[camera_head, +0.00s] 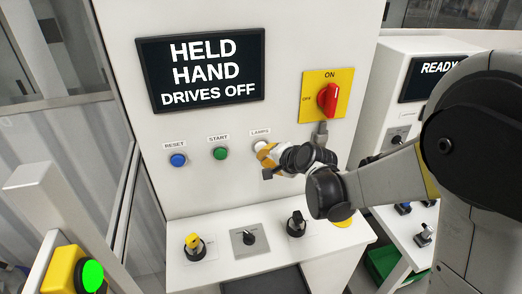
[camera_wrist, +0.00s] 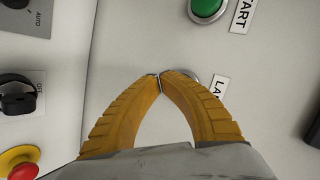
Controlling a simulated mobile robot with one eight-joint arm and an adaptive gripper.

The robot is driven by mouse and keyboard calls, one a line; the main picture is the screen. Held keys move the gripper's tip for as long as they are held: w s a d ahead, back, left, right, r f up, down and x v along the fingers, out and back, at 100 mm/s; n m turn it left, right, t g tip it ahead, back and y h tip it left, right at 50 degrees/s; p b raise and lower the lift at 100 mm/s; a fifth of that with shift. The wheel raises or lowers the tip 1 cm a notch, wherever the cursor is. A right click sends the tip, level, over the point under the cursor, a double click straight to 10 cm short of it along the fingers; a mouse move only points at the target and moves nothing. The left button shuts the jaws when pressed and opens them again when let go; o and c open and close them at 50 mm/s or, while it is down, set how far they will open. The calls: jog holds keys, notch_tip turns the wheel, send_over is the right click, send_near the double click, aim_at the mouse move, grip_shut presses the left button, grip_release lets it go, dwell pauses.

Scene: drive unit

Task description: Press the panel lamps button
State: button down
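The lamps button (camera_head: 260,147) is a white round button under the "LAMPS" label on the upright white panel, right of the start button. In the wrist view only the rim of the lamps button (camera_wrist: 190,76) shows, behind and just right of my fingertips. My gripper (camera_head: 265,156) is at the button, its yellow fingers partly covering it in the head view. In the wrist view the fingertips of my gripper (camera_wrist: 161,75) meet, with nothing between them. I cannot tell whether the tips touch the button.
The blue reset button (camera_head: 178,160) and green start button (camera_head: 220,153) are to the left. A red rotary switch (camera_head: 327,99) on yellow is above right. A screen (camera_head: 201,69) reads "HELD HAND DRIVES OFF". Several knobs stand on the shelf (camera_head: 212,268) below.

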jog(key=s+d, duration=0.1)
jog(key=s, duration=0.4)
jog(key=shift+s+d+b, duration=0.3)
jog(key=shift+s+d, duration=0.05)
jog(key=shift+s, duration=0.05)
dwell(0.3)
jog(key=s+d+f+n+g+h+b, duration=0.1)
jog(key=s+d+f+n+h+b, duration=0.2)
jog(key=s+d+b, duration=0.4)
jog(key=s+d+f+n+g+h+b, duration=0.1)
jog(key=s+d+f+n+h+b, duration=0.2)
jog(key=s+d, duration=0.7)
jog(key=s+f+n+b, duration=0.2)
jog(key=s+f+b, duration=0.1)
jog(key=s, duration=0.4)
jog(key=shift+s+d+f+b, duration=0.15)
jog(key=shift+d+f+b, duration=0.2)
jog(key=shift+b, duration=0.55)
jog(key=shift+a, duration=0.2)
